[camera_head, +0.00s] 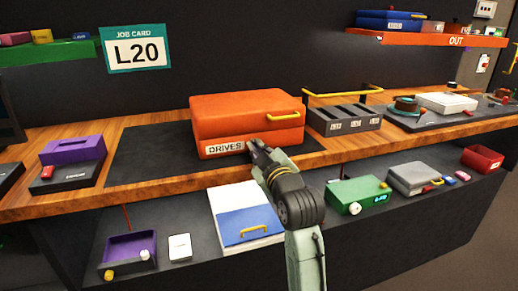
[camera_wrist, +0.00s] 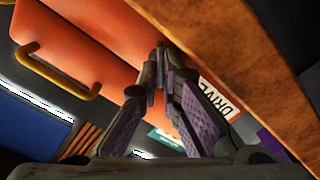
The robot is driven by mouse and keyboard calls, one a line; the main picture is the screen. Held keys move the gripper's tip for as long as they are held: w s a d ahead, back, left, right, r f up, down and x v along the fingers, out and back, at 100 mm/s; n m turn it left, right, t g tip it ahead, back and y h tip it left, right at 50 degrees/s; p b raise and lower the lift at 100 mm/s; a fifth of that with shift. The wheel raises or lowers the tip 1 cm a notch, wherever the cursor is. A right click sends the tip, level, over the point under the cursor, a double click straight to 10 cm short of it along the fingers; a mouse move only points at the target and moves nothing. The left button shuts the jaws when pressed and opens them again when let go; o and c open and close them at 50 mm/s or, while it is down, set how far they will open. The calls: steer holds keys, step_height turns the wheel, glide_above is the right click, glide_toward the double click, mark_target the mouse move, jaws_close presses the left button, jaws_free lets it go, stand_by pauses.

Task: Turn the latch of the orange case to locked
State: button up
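The orange case (camera_head: 240,120) stands closed on a dark mat, with a yellow handle (camera_head: 283,117) and a white DRIVES label (camera_head: 225,148) on its front. My gripper (camera_head: 257,147) is at the lower front of the case, just right of the label. In the wrist view the orange case (camera_wrist: 85,40) fills the upper left, with its yellow handle (camera_wrist: 55,72) at left and the label (camera_wrist: 218,97) at right. My gripper (camera_wrist: 162,75) has its fingertips close together at the case front. The latch is not clearly visible; the fingers cover that spot. I cannot tell whether they hold it.
A dark grey slotted box (camera_head: 345,120) stands right of the case. A purple box (camera_head: 72,150) is at the left. On the lower shelf are a white and blue box (camera_head: 243,215) and a green device (camera_head: 357,194). The dark mat (camera_head: 145,155) is bare left of the case.

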steer(key=shift+f+b, duration=0.15)
steer(key=shift+b, duration=0.2)
jaws_close()
steer(key=shift+n+b, duration=0.3)
steer(key=shift+n, duration=0.2)
steer(key=n+b, duration=0.2)
steer(key=b, duration=0.1)
steer(key=shift+f+n, duration=0.2)
steer(key=shift+n, duration=0.2)
steer(key=n+b, duration=0.4)
steer(key=shift+a+r+n+b, duration=0.1)
steer(key=shift+n+b, duration=0.55)
steer(key=shift+n, duration=0.45)
steer(key=shift+o, duration=1.5)
jaws_free()
steer(key=shift+s+r, duration=0.1)
steer(key=shift+s, duration=0.05)
